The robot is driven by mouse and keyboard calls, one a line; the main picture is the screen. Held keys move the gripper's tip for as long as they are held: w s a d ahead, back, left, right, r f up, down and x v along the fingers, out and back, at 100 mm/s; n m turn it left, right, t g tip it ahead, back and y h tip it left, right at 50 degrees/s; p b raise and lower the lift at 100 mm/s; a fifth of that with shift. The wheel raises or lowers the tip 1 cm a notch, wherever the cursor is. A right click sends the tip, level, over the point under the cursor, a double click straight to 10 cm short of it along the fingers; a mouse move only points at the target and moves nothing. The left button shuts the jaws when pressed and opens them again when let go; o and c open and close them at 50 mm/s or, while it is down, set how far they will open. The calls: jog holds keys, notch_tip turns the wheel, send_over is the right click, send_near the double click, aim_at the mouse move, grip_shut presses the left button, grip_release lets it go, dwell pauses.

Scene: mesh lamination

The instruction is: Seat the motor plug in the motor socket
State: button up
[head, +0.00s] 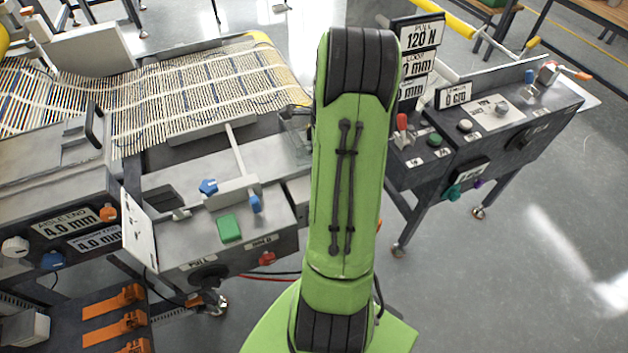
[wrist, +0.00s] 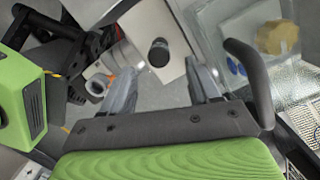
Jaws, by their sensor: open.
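My gripper (wrist: 162,88) is open in the wrist view, its two grey fingers apart with nothing clearly held between them. Beyond the fingers is a pale plate with a round black part (wrist: 158,52). To the left is a light grey ring-like part (wrist: 97,86) with a dark opening. I cannot tell whether either is the motor plug or the motor socket. In the head view my green arm hides the gripper. A dark round fitting (head: 209,274) is on the front of the middle machine, with red and black cables (head: 272,276) near it.
The middle machine carries a green button (head: 229,228), blue knobs (head: 208,187) and a red knob (head: 267,258). A striped mesh (head: 200,90) lies behind. Orange clips (head: 115,302) sit at lower left. A control bench (head: 500,125) stands right, with open floor (head: 530,250) in front.

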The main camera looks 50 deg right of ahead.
jog(key=f, duration=0.4)
jog(key=f+b, duration=0.1)
jog(key=f, duration=0.1)
jog(key=shift+w+a+f, duration=0.15)
jog(key=shift+w+a, duration=0.1)
jog(key=shift+c, duration=0.3)
grip_shut()
